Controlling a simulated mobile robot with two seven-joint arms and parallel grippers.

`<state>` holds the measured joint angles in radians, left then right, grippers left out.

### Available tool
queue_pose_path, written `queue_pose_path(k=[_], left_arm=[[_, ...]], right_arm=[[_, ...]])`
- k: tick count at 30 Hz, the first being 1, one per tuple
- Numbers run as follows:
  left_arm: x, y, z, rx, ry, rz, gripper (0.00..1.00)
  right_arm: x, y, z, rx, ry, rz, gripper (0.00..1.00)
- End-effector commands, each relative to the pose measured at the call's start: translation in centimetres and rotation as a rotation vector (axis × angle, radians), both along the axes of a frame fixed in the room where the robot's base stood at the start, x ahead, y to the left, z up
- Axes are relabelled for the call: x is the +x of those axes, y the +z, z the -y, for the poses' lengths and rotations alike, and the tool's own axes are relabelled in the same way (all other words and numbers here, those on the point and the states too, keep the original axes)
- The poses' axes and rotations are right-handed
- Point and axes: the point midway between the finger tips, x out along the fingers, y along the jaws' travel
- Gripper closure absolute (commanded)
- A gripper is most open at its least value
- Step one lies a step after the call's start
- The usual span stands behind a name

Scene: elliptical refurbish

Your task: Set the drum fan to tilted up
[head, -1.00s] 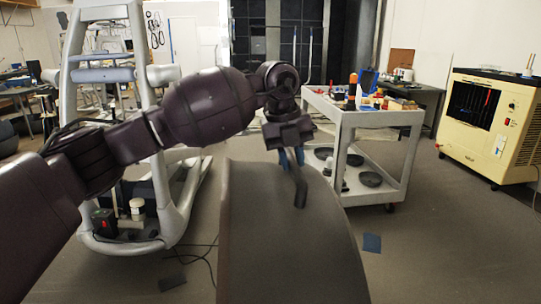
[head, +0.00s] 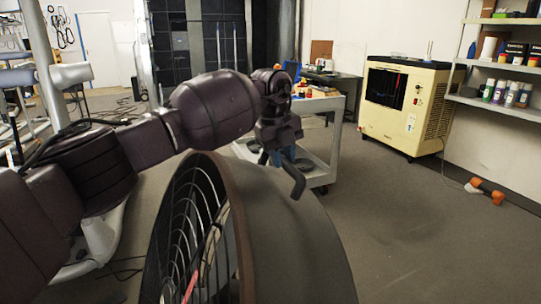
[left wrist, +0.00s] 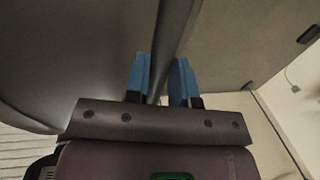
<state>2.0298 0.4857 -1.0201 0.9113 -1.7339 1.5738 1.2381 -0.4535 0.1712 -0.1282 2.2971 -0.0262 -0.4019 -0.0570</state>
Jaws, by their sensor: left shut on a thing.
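The drum fan (head: 290,240) stands close in front of me, a big dark drum with a wire grille (head: 195,235) facing left in the head view. A bent dark handle bar (head: 294,180) rises at its top right. My left gripper (head: 277,158) is at the top of the drum, shut on this handle. In the left wrist view, the blue fingertips (left wrist: 160,82) sit on either side of the handle bar (left wrist: 174,35), with the drum's surface behind. My right gripper is not in view.
A grey cart (head: 337,140) with items on top stands behind the fan. A cream heater-like unit (head: 405,108) is at the right wall, beside shelves (head: 500,100) with bottles. An orange-ended object (head: 487,191) lies on the floor. Floor right of the fan is clear.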

Motion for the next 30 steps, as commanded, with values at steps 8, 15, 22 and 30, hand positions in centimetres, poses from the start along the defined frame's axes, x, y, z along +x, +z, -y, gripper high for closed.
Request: queue_pose_path(k=[8,15,22,30], left_arm=[[0.04,-0.26,0.89,-0.014,-0.003,0.01,1.0],[-0.02,-0.43,0.91,-0.015,-0.006,0.006,0.52],[-0.03,-0.38,0.82,-0.014,-0.006,0.006,0.52],[-0.03,-0.25,0.74,-0.012,-0.006,0.006,0.52]], right_arm=[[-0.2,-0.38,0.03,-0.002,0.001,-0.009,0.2],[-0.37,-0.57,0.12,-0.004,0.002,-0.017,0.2],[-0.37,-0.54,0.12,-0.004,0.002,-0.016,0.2],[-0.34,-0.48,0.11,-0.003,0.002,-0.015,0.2]])
